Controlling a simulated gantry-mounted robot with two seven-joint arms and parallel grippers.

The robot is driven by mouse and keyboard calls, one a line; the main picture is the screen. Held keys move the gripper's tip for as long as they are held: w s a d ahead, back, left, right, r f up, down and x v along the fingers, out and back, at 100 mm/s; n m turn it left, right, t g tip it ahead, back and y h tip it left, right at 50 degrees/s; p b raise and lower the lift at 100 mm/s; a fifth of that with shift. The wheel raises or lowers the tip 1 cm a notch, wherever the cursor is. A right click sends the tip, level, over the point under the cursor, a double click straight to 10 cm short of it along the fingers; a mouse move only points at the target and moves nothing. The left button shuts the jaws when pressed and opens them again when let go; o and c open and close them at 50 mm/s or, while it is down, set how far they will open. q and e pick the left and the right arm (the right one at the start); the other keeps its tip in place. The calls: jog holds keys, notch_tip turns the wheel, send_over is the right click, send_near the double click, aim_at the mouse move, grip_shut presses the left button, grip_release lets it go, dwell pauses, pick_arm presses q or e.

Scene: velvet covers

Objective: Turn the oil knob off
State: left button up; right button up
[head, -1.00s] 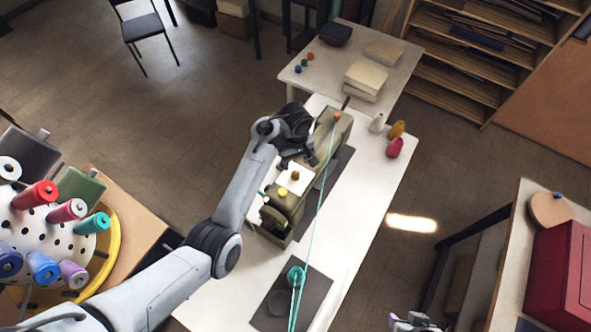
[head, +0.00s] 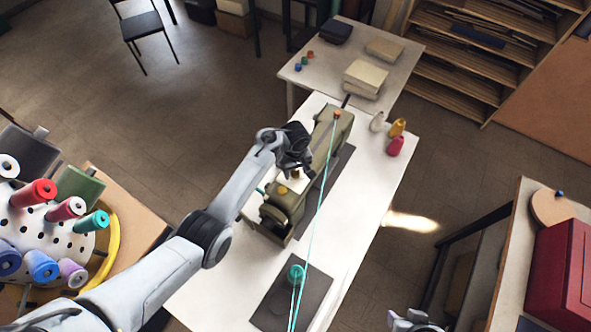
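An olive-green sewing machine (head: 322,143) lies along the white table in the head view. A small yellow knob (head: 282,190) sits on its near part, and a small brown-orange knob shows partly beside my gripper. I cannot tell for sure which one is the oil knob. My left gripper (head: 302,172) is dark and hangs over the machine at the brown knob, hiding much of the area there. Whether it touches the knob, or how far its fingers are apart, is not clear. My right gripper (head: 415,322) shows only partly at the bottom edge, away from the machine.
A teal thread spool (head: 296,272) stands on a dark mat in front, its thread running up to the machine's far end. A rack of coloured spools (head: 50,225) is at left. A red box (head: 560,275) is at right.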

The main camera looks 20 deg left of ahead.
pick_arm(q)
jog(key=c, duration=0.9)
jog(key=shift+c, duration=0.2)
